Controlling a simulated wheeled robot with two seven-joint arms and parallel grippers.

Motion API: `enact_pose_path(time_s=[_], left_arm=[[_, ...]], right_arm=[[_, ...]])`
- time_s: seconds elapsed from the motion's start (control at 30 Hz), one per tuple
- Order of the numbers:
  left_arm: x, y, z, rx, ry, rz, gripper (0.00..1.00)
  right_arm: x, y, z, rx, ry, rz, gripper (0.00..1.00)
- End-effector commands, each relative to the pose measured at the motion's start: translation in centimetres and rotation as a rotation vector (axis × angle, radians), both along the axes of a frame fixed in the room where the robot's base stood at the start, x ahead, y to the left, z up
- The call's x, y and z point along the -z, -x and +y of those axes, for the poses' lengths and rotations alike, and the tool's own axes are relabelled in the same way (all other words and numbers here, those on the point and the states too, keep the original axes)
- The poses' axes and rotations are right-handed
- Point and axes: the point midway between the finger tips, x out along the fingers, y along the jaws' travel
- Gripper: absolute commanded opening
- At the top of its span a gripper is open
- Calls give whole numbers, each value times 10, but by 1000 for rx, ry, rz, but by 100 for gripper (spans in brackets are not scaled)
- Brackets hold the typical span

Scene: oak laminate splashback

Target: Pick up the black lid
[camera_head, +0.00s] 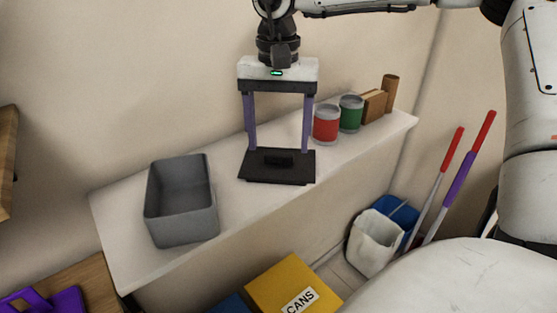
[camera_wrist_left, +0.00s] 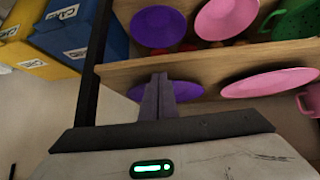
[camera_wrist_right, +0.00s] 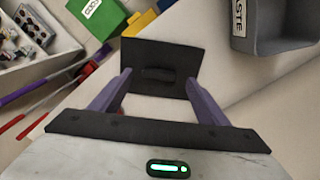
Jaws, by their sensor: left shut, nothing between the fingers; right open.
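The black lid (camera_head: 277,172) is a flat dark rectangle with a low block handle on top. It lies on the white shelf near its front edge, right of a grey bin. My right gripper (camera_head: 279,149) points down above the lid, open, with one purple finger at each side of the handle. In the right wrist view the lid (camera_wrist_right: 160,54) lies between and beyond the open fingers, which look empty. My left gripper (camera_wrist_left: 159,80) shows only in its wrist view, shut and empty, in front of a wooden shelf with plates.
The grey bin (camera_head: 181,230) stands left of the lid. A red can (camera_head: 326,125), a green can (camera_head: 351,114) and brown items stand to the right. Below are a yellow CANS box (camera_head: 290,285) and a white bin (camera_head: 373,243). The white shelf (camera_head: 125,205) is bare at its left end.

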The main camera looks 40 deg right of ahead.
Motion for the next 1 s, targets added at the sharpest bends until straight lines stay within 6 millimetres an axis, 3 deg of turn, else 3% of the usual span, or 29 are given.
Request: enact_pose_path(time_s=[0.2,0.43,0.47,0.7,1.0], left_arm=[[-4,0,0,0,0,0,0],[-3,0,0,-1,0,-1,0],[-3,0,0,-1,0,-1,0],[-4,0,0,-1,0,-1,0],[-3,0,0,0,0,-1,0]], right_arm=[[24,1,-1,1,-1,-1,69],[26,1,-1,1,0,-2,69],[26,1,-1,1,0,-2,67],[26,1,-1,2,0,-2,27],[22,0,-1,2,0,-5,25]])
